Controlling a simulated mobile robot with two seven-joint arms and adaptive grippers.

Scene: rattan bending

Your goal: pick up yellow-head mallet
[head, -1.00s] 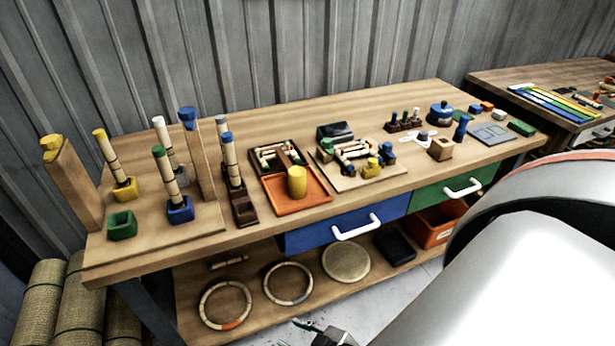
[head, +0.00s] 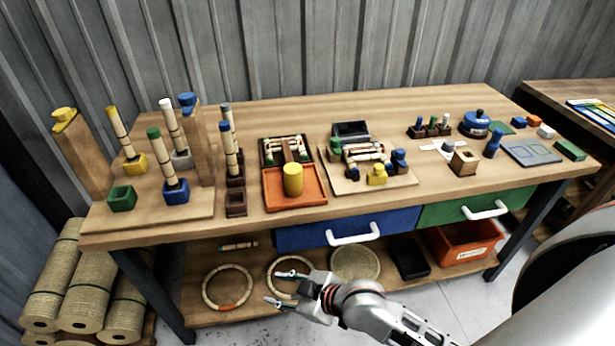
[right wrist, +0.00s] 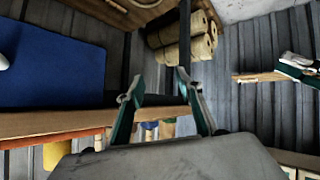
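My right gripper (head: 274,287) is open and empty, in front of the lower shelf and well below that tray. In the right wrist view its teal fingers (right wrist: 158,80) are spread, with the yellow cylinder (right wrist: 57,152) beyond the bench edge. At the right edge of that view, a teal and white part (right wrist: 298,64) looks like my left gripper beside a tan stick (right wrist: 258,77); its closure is unclear.
A blue drawer (head: 300,236) and a green drawer (head: 440,213) sit under the benchtop. Rattan sticks stand in coloured holders on a left board (head: 145,216). Rings (head: 228,305) and an orange bin (head: 440,254) are on the lower shelf.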

